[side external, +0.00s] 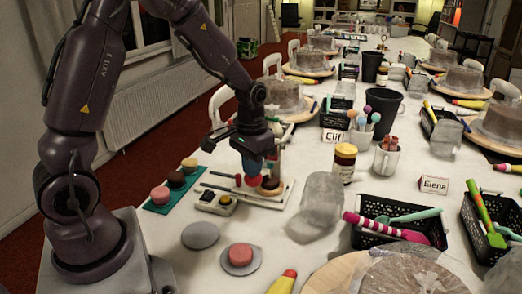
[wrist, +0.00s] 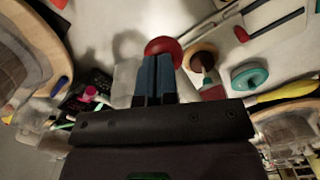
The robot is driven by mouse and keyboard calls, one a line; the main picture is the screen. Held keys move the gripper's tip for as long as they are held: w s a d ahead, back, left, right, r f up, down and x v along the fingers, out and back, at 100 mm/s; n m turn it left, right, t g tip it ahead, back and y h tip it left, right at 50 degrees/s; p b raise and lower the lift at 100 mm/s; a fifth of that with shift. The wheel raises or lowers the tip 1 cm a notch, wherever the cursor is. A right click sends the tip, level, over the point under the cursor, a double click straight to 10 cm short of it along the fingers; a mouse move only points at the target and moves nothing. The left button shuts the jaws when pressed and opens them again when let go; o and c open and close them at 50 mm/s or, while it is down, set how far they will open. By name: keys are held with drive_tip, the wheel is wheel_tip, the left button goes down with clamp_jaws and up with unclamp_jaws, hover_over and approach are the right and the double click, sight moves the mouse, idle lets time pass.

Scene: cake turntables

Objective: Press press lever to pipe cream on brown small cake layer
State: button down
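My gripper (side external: 252,172) points down over a small white-based press stand (side external: 283,196). In the wrist view its blue fingers (wrist: 155,78) are side by side with no visible gap, and nothing shows between them. A round red knob, seemingly the press lever's end (wrist: 163,47), sits right at the fingertips; I cannot tell whether they touch. A brown small cake layer (side external: 270,185) lies on the stand's base, just right of the gripper. In the wrist view a brown disc (wrist: 203,54) shows beside a red nozzle-like part (wrist: 212,88). My gripper hides part of the stand.
A green tray (side external: 158,207) with several small cakes is to the left. A pink cake (side external: 240,255) on a grey disc and an empty grey disc (side external: 201,235) lie in front. A clear jar (side external: 318,200) and a black basket (side external: 375,207) stand to the right.

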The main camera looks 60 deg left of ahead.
drive_tip(key=shift+s+d+f, duration=0.1)
drive_tip(key=shift+s+f, duration=0.05)
drive_tip(key=shift+f, duration=0.75)
drive_tip(key=shift+r, duration=0.15)
idle(1.3)
idle(3.8)
wheel_tip(320, 180, up, 9)
idle(0.5)
drive_tip(key=s+d+r+m+t, duration=0.1)
drive_tip(key=s+d+r+t, duration=0.1)
drive_tip(key=s+d+r, duration=0.2)
drive_tip(key=s+d+r+m+t, duration=0.2)
drive_tip(key=s+d+r, duration=0.3)
drive_tip(key=s, duration=0.5)
drive_tip(key=shift+d+r+t, duration=0.3)
drive_tip(key=shift+r+t, duration=0.45)
drive_tip(key=shift+t, duration=0.05)
